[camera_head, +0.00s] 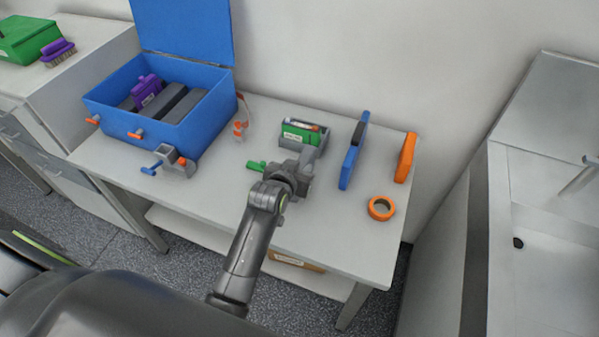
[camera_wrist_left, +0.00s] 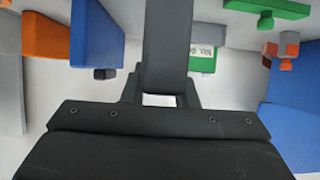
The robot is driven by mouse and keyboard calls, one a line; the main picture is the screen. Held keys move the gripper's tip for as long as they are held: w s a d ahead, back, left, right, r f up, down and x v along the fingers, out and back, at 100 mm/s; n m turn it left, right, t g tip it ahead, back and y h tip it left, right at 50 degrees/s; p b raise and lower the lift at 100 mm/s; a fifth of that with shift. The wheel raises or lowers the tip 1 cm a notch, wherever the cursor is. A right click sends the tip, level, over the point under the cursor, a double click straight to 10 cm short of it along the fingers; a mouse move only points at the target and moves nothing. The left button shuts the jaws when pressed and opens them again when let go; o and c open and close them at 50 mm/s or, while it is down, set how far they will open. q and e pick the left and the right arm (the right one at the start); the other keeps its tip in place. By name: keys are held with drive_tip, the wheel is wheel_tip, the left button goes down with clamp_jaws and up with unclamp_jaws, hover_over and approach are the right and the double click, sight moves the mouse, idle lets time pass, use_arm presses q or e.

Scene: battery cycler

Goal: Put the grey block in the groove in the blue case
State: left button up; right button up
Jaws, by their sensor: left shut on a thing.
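The blue case (camera_head: 165,139) stands with its lid up at the left of the table in the head view. Inside are dark grey blocks with gaps between them and a purple piece (camera_head: 147,90). My left gripper (camera_head: 304,161) is to the right of the case, low over the table. It is shut on what looks like the grey block (camera_wrist_left: 166,45), a dark bar in the middle of the left wrist view. The arm partly hides it in the head view. My right gripper is in neither view.
A grey holder with a green labelled piece (camera_head: 298,133) stands just beyond my gripper. To the right are a blue panel (camera_head: 350,160), an orange panel (camera_head: 405,157) and an orange tape roll (camera_head: 381,208). A small clamp (camera_head: 174,164) stands before the case.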

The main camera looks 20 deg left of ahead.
use_arm(q)
drive_tip(key=shift+f, duration=1.2)
drive_tip(key=shift+f, duration=0.2)
drive_tip(key=o, duration=0.9)
drive_tip(key=shift+r, duration=0.1)
drive_tip(key=shift+o, duration=0.2)
